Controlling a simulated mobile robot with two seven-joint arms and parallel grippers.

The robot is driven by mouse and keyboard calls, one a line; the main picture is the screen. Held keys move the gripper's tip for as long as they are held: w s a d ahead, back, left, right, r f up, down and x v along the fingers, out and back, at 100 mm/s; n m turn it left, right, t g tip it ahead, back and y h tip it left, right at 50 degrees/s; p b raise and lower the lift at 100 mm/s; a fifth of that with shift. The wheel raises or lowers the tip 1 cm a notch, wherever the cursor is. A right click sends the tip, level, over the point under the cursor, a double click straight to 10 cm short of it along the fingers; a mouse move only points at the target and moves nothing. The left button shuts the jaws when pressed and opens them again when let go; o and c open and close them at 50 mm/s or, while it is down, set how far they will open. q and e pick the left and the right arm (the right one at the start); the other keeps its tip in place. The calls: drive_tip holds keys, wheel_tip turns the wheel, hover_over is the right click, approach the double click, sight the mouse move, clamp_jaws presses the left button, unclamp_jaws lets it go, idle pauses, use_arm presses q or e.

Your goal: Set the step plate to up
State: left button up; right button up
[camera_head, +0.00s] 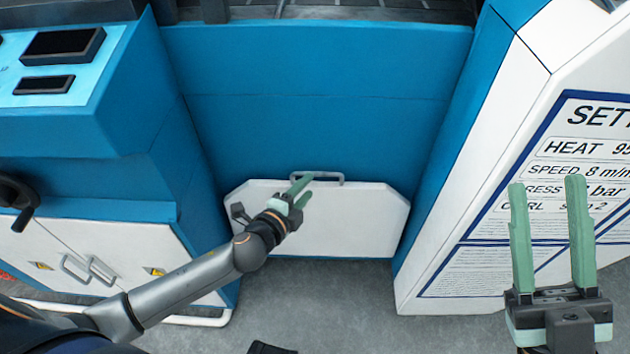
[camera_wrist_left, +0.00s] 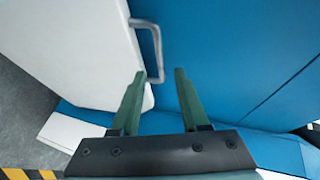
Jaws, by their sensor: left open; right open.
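The step plate (camera_head: 350,222) is a white panel with cut upper corners, standing upright against the blue front of the machine, low near the floor. A grey bar handle (camera_head: 330,177) sits at its top edge. The plate also shows in the left wrist view (camera_wrist_left: 75,50), with the handle (camera_wrist_left: 152,48) ahead of the fingers. My left gripper (camera_head: 302,188) is open just in front of the plate's top edge, close to the handle's left end; it appears empty. In the wrist view its fingers (camera_wrist_left: 158,90) are apart. My right gripper (camera_head: 547,190) is open and empty, held up at the right.
A blue and white cabinet (camera_head: 110,245) with grey handles stands at the left. A white settings panel (camera_head: 560,200) stands at the right. The grey floor (camera_head: 340,300) before the plate is mostly clear.

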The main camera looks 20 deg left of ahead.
sight(318, 176)
use_arm(q)
drive_tip(key=shift+b+x, duration=0.6)
drive_tip(key=shift+x, duration=2)
clamp_jaws()
